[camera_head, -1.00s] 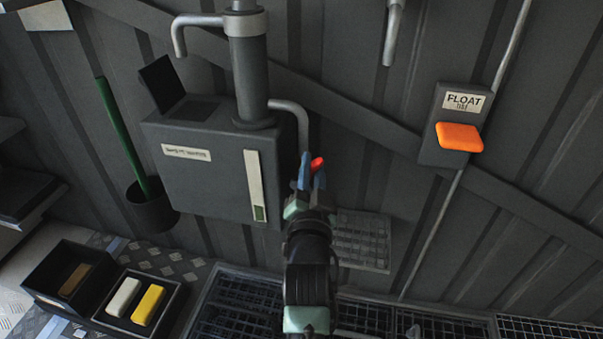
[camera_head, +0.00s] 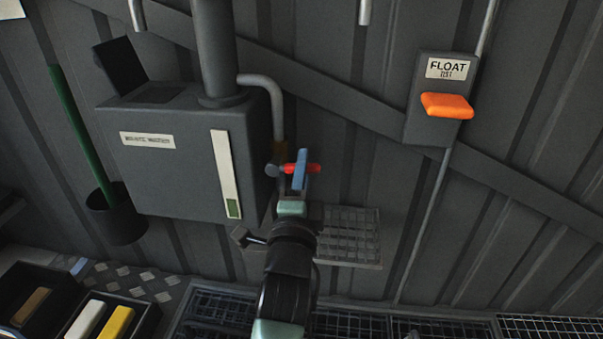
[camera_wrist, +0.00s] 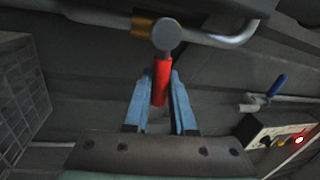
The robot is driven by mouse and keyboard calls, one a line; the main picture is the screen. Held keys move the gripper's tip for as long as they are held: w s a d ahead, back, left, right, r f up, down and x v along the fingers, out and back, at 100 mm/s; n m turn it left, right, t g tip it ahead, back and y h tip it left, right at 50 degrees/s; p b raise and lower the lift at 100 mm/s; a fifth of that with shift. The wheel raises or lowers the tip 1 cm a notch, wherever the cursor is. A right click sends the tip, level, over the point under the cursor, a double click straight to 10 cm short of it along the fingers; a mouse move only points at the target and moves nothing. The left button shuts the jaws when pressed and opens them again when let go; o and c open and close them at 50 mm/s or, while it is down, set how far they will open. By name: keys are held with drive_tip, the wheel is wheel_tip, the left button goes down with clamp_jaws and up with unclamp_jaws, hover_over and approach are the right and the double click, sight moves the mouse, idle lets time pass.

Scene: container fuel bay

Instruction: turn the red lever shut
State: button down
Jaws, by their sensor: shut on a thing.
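The red lever (camera_head: 314,168) lies roughly level in the head view, pointing right from a round grey hub (camera_head: 271,170) below the bent pipe. In the wrist view the red lever (camera_wrist: 161,84) runs from the hub (camera_wrist: 166,34) down between my blue fingers. My gripper (camera_head: 300,158) is shut on the lever, one finger on each side; it also shows in the wrist view (camera_wrist: 160,88). In the head view the near finger hides part of the lever and the far finger.
A grey tank box (camera_head: 175,165) with a bent pipe (camera_head: 277,108) is left of the lever. A mesh shelf (camera_head: 350,238) is just below right. A float test box (camera_head: 425,125) with an orange paddle (camera_head: 447,106) hangs at right. A blue-handled part (camera_wrist: 277,86) shows in the wrist view.

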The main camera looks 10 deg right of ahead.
drive_tip(key=shift+f+m+b, duration=0.35)
drive_tip(key=shift+f+m, duration=0.05)
drive_tip(key=shift+m, duration=0.2)
drive_tip(key=shift+m+h, duration=0.3)
drive_tip(key=c, duration=1)
unclamp_jaws()
drive_tip(key=shift+s+a, duration=0.1)
drive_tip(key=shift+b+v, duration=0.55)
drive_tip(key=shift+v, duration=5.85)
drive_tip(key=shift+r, duration=0.1)
